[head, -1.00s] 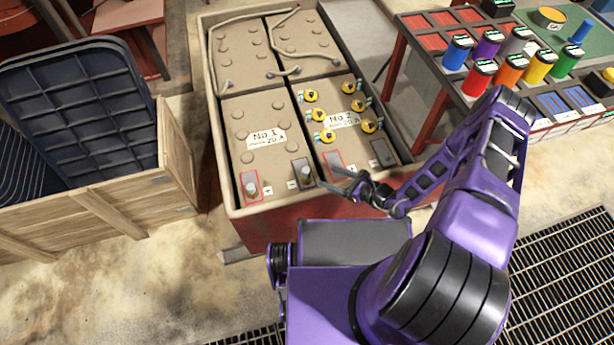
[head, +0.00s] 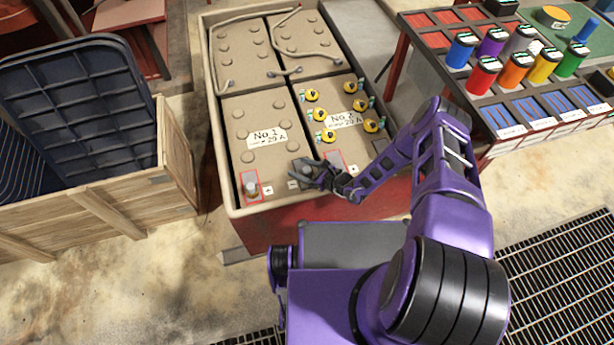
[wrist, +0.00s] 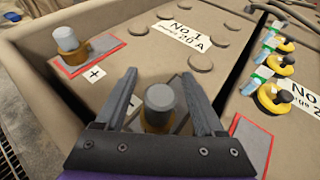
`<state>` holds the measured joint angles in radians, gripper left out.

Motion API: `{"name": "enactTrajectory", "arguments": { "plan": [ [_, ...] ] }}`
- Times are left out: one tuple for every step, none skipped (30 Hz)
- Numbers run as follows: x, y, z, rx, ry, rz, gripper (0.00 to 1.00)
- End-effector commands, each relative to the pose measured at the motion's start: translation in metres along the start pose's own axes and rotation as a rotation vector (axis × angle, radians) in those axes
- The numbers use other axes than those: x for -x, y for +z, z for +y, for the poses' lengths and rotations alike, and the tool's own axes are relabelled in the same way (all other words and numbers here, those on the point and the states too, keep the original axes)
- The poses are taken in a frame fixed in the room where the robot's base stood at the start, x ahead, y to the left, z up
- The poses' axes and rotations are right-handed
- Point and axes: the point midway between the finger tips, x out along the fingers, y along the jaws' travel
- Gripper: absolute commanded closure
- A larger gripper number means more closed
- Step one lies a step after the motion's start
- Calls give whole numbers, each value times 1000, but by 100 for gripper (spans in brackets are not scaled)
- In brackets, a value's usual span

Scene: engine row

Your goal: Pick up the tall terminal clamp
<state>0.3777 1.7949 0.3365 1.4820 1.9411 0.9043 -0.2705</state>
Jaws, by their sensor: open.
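Two terminal clamps, each with a grey cylindrical top and a brass-coloured base, stand upright on the No 1 battery (head: 262,158). One clamp (wrist: 70,42) is on the red-bordered plus pad at the front left; it also shows in the head view (head: 251,188). The other clamp (wrist: 159,105) is at the front right corner. My gripper (wrist: 159,75) is open, with one finger on each side of this clamp; no clear contact shows. In the head view my gripper (head: 306,171) largely covers this clamp. I cannot tell which clamp is taller.
The No 2 battery (head: 343,138) beside it carries several yellow caps. All batteries sit in a rimmed tray (head: 237,210). A wooden crate (head: 110,205) stands left. A table with coloured cylinders and bins (head: 525,110) stands right.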

Motion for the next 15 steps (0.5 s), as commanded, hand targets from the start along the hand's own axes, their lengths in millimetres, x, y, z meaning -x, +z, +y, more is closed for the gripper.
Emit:
{"name": "enactTrajectory", "arguments": {
  "plan": [
    [-2,0,0,0,0,0,29],
    [-2,0,0,0,0,0,29],
    [-2,0,0,0,0,0,29],
    [-2,0,0,0,0,0,29],
    [-2,0,0,0,0,0,29],
    [-2,0,0,0,0,0,29],
    [-2,0,0,0,0,0,29],
    [-2,0,0,0,0,0,35],
    [-2,0,0,0,0,0,42],
    [-2,0,0,0,0,0,47],
    [-2,0,0,0,0,0,53],
    [-1,0,0,0,0,0,60],
    [-1,0,0,0,0,0,65],
    [-1,0,0,0,0,0,71],
    [-1,0,0,0,0,0,78]
  ]
}}
